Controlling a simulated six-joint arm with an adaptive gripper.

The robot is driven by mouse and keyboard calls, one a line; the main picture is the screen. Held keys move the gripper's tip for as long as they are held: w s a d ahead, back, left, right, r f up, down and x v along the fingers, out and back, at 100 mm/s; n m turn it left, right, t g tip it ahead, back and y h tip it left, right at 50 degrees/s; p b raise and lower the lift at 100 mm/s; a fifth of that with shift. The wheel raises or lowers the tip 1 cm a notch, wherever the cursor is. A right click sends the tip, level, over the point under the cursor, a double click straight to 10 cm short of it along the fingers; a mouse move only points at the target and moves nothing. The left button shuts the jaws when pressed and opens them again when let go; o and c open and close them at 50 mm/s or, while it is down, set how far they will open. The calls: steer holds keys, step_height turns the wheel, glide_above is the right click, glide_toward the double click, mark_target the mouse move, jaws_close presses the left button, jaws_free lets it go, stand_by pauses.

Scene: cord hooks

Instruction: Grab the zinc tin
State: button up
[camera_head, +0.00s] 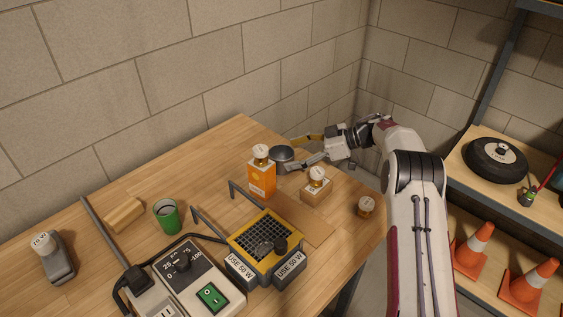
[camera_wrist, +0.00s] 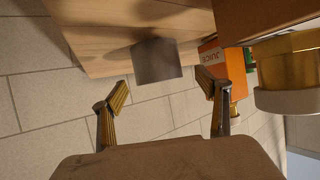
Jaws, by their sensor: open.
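The zinc tin (camera_head: 282,154) is a grey round container near the far edge of the wooden table, behind the juice carton. In the wrist view it is a grey cylinder (camera_wrist: 158,62) just beyond and between the fingertips. My gripper (camera_head: 292,154) reaches in from the right with its fingers spread on either side of the tin. In the wrist view my gripper (camera_wrist: 163,80) is open and empty, and a gap shows between each finger and the tin. The tin's lower part is partly hidden in the head view.
An orange juice carton (camera_head: 262,182) with a small jar (camera_head: 261,152) on top stands close to the tin. A small box (camera_head: 316,192) bearing another jar (camera_head: 317,175) is nearby. A yellow-framed grille unit (camera_head: 265,243) and green cup (camera_head: 166,218) are nearer the front.

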mark_target(281, 158)
steer(key=shift+a+f, duration=0.1)
steer(key=shift+d+f+x, duration=0.1)
steer(key=shift+f+x, duration=0.1)
steer(key=shift+x, duration=0.75)
steer(key=shift+d+f+x, duration=0.1)
steer(key=shift+f+x, duration=0.1)
steer(key=shift+x, duration=0.8)
steer(key=shift+w+a+f, duration=0.2)
steer(key=shift+a, duration=0.3)
steer(key=c, duration=1.3)
